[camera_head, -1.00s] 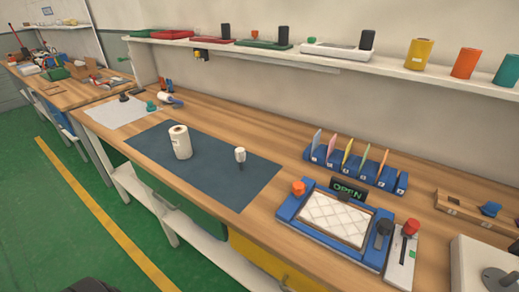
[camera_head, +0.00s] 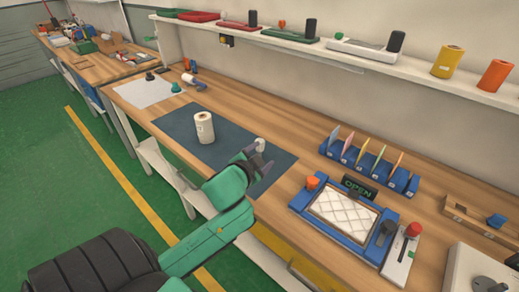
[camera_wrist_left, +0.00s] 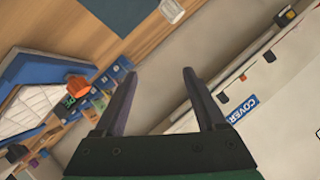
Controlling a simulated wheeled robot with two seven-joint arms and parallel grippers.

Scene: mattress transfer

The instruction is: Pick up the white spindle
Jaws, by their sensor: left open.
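The white spindle (camera_head: 260,144) is a small pale upright piece on the dark blue mat (camera_head: 232,135). My left gripper (camera_head: 257,161) is over the mat's right part, its dark fingers just in front of the spindle and partly covering its lower part. In the head view I cannot tell whether they touch. In the left wrist view the gripper (camera_wrist_left: 159,73) is open, with nothing between its fingers. A small pale thing (camera_wrist_left: 172,10) is cut by that view's top edge; I cannot tell whether it is the spindle. My right gripper is out of view.
A white roll (camera_head: 204,128) stands on the mat, left of the gripper. A blue press-like tray (camera_head: 345,217), an OPEN sign (camera_head: 358,188) and a blue rack of coloured cards (camera_head: 368,168) stand to the right. A wall shelf (camera_head: 340,62) runs behind.

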